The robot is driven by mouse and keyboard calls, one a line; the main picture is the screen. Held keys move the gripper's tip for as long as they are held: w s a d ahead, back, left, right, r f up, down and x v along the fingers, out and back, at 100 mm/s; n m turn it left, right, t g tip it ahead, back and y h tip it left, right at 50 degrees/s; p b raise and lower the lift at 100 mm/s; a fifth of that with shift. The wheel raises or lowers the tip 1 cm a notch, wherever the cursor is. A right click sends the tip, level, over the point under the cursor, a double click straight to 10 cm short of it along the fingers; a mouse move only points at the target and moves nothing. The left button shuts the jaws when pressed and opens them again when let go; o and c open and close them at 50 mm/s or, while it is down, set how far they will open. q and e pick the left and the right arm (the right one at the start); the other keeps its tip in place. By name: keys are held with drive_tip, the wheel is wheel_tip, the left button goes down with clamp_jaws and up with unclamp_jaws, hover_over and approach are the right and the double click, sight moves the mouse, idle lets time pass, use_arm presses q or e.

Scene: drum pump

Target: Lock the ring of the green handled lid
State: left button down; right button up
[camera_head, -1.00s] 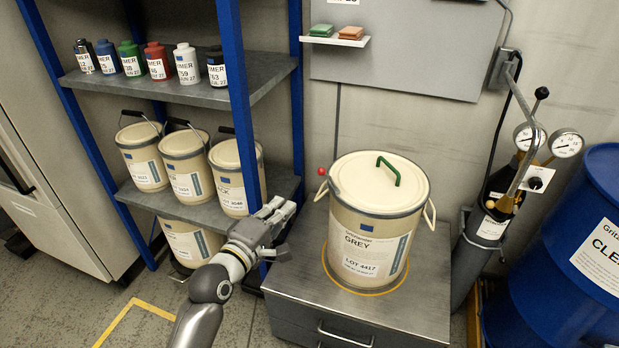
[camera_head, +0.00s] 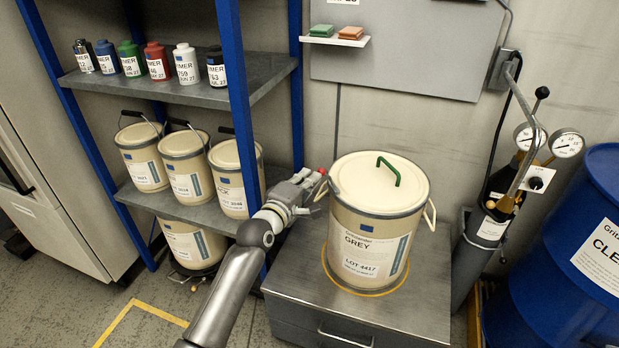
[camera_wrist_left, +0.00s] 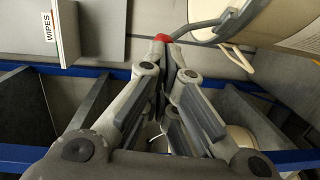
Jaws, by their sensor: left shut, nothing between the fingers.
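The cream lid (camera_head: 365,185) with the green handle (camera_head: 388,170) sits on the large GREY drum (camera_head: 370,245), which stands upright on the metal cabinet. The grey locking ring (camera_head: 375,212) runs around the lid's rim. Its lever with a red knob (camera_head: 322,171) sticks out at the drum's left side. My left gripper (camera_head: 315,180) is shut and empty, with its fingertips at the red knob. In the left wrist view the red knob (camera_wrist_left: 162,38) shows right at the fingertips; whether they touch it I cannot tell. My right gripper is not in view.
A blue-posted shelf (camera_head: 232,100) with small bottles and cream pails stands left of the drum. A pump with gauges (camera_head: 510,170) and a blue barrel (camera_head: 570,260) stand to the right. The cabinet top (camera_head: 430,290) is bare around the drum.

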use_arm(q)
drive_tip(key=shift+w+d, duration=0.2)
drive_tip(key=shift+w, duration=0.2)
